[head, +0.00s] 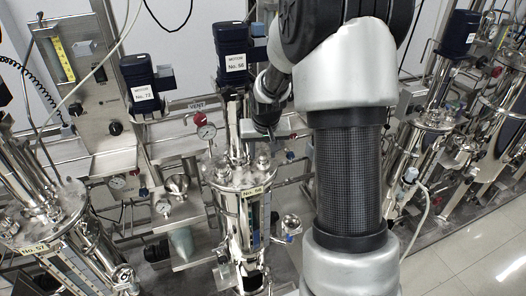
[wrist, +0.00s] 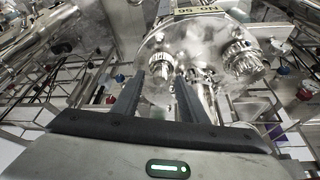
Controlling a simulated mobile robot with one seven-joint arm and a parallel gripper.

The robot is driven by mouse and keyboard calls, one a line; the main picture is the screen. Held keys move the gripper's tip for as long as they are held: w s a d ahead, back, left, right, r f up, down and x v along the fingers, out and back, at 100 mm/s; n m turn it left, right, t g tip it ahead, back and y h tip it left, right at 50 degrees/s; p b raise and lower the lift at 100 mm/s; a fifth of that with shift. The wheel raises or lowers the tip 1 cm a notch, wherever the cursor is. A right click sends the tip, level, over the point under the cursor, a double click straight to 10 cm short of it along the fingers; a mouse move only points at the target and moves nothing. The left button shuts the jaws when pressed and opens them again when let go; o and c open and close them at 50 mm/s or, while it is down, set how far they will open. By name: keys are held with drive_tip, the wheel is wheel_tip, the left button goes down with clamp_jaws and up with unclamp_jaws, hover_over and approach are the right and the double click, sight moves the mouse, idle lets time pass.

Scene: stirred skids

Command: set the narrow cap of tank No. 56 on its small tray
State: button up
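Tank No. 56 (head: 243,205) is a shiny steel vessel with a yellow number label, at the middle of the head view. Its round lid fills the upper middle of the wrist view (wrist: 205,35). A narrow ribbed cap (wrist: 160,66) stands on the lid, and a wider ribbed cap (wrist: 243,60) stands to its right. My gripper (wrist: 157,82) is open, its two dark fingers apart, with the narrow cap showing between the fingertips and gaps on both sides. In the head view, my gripper (head: 264,128) is above the lid, partly hidden. I cannot identify the small tray.
Motor No. 56 (head: 235,63) and motor No. 72 (head: 142,93) stand behind. A pressure gauge (head: 206,131) with a red knob is left of the lid. Tank No. 57 (head: 45,222) is at left. Pipes and valves crowd the lid; open floor (head: 455,260) shows at right.

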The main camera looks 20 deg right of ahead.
sight(263, 155)
clamp_jaws()
drive_tip(key=shift+r, duration=0.1)
drive_tip(key=shift+r+p, duration=0.3)
drive_tip(key=shift+r, duration=0.2)
idle(0.6)
drive_tip(key=shift+r+p, duration=1.85)
drive_tip(key=shift+r, duration=1.15)
